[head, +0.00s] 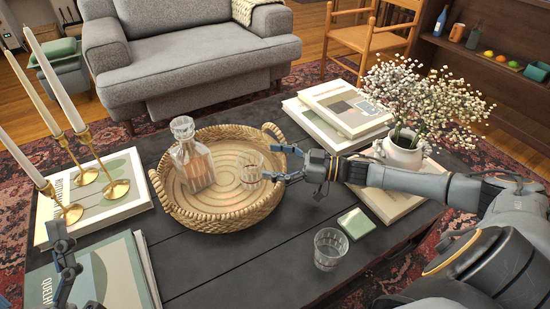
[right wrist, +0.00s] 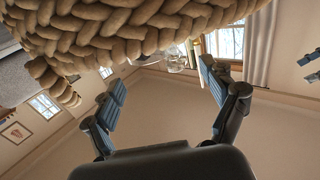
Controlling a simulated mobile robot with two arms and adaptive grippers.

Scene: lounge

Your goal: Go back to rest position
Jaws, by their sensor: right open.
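My right gripper (head: 283,164) reaches in from the right at the rim of the round woven tray (head: 188,222). Its fingers are open beside a clear glass (head: 250,167) standing inside the tray. In the right wrist view, the open fingers (right wrist: 164,92) have nothing gripped between them; the glass (right wrist: 174,60) shows beyond them, partly hidden, below the woven rim (right wrist: 120,28). My left gripper (head: 72,268) is only partly in view at the lower left, over a book, and its opening is unclear.
A glass decanter (head: 192,160) stands in the tray. Another glass (head: 328,249) and a green coaster (head: 356,223) are at the table's front right. A flower vase (head: 404,152) stands behind my right forearm. Brass candlesticks (head: 117,187) and books (head: 112,273) crowd the left.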

